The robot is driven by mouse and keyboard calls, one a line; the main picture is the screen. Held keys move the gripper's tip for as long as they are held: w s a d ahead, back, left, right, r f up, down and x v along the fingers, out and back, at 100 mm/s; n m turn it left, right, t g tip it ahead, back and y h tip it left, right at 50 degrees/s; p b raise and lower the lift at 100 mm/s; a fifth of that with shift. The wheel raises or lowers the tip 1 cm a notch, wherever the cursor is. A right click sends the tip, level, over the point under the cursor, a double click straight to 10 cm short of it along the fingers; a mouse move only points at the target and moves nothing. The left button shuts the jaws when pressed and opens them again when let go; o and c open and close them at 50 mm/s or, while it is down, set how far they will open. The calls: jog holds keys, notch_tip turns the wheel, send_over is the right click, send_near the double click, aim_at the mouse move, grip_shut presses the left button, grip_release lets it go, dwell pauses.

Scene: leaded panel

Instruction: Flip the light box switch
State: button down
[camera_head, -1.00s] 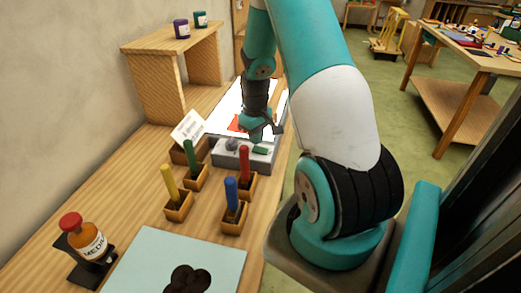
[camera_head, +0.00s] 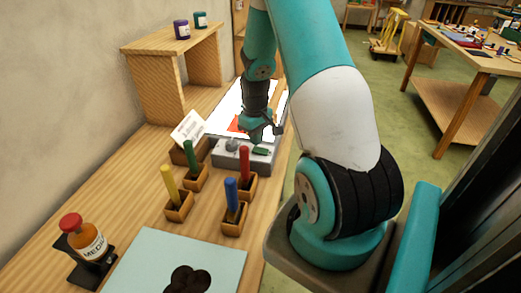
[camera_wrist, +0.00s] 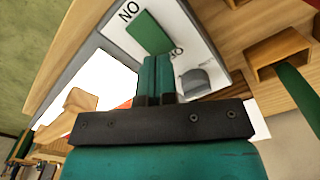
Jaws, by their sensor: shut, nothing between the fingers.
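The light box has a bright white top (camera_head: 225,118) and a grey control panel (camera_head: 228,162) at its near end. On the panel are a green switch (camera_head: 261,151) and a grey knob (camera_head: 232,145). In the wrist view the green switch (camera_wrist: 150,32) lies just beyond my fingertips, beside printed lettering, and the grey knob (camera_wrist: 194,82) is to their right. My gripper (camera_head: 253,140) points down over the panel, shut and empty. Its closed fingers (camera_wrist: 155,66) show in the wrist view. I cannot tell whether they touch the switch.
Wooden holders with yellow (camera_head: 171,186), green (camera_head: 190,158), blue (camera_head: 231,193) and red (camera_head: 244,163) sticks stand in front of the panel. A card (camera_head: 188,128) stands to its left. A red piece (camera_head: 234,124) lies on the light box. A wooden shelf (camera_head: 155,85) is behind.

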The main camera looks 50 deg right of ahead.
aim_at(256, 149)
jog(key=shift+f+b, duration=0.95)
jog(key=shift+f, duration=0.35)
dwell(1.1)
notch_tip(256, 149, up, 7)
jog(key=p, duration=0.6)
dwell(0.7)
